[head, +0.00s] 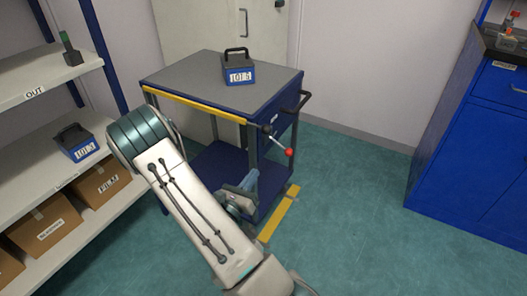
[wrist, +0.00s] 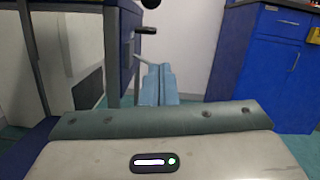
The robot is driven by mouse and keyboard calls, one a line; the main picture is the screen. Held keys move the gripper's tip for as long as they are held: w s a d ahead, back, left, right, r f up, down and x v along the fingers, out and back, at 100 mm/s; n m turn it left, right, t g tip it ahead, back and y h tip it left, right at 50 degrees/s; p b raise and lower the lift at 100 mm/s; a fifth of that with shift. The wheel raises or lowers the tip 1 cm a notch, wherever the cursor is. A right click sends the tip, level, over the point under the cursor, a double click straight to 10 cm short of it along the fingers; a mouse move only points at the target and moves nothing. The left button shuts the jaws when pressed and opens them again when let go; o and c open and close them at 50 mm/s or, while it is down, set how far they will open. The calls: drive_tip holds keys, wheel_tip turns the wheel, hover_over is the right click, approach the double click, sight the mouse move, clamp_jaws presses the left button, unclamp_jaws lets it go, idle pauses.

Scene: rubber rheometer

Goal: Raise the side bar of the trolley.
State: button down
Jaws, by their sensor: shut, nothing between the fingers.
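The trolley (head: 215,78) stands upright in the middle of the head view, with a grey top and blue frame. A yellow bar (head: 195,107) runs along its near top edge. A lever with a red ball knob (head: 289,152) sticks out at its near right corner. My gripper (head: 250,178) is low beside the trolley's right front leg, below the lever, partly hidden by my arm. In the wrist view my gripper's blue fingers (wrist: 158,85) are together and empty. The trolley frame (wrist: 122,45) stands left of them. A dark handle (wrist: 146,30) shows above them.
A labelled blue box (head: 238,75) with a black handle stands on the trolley. A shelf rack (head: 50,80) with boxes is at left. A blue cabinet (head: 470,140) is at right. A yellow strip (head: 279,213) lies low beside the trolley. Open floor (head: 350,220) lies right of it.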

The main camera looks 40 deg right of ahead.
drive_tip(key=shift+w+a+f+t, duration=0.1)
drive_tip(key=shift+w+f+t, duration=0.05)
drive_tip(key=shift+f+t, duration=0.15)
drive_tip(key=w+d+r, duration=0.4)
drive_tip(key=d+r, duration=0.2)
drive_tip(key=d, duration=0.2)
drive_tip(key=shift+w+d, duration=0.4)
idle(0.3)
wheel_tip(320, 180, up, 9)
drive_tip(key=p, duration=0.7)
drive_tip(key=shift+f, duration=0.1)
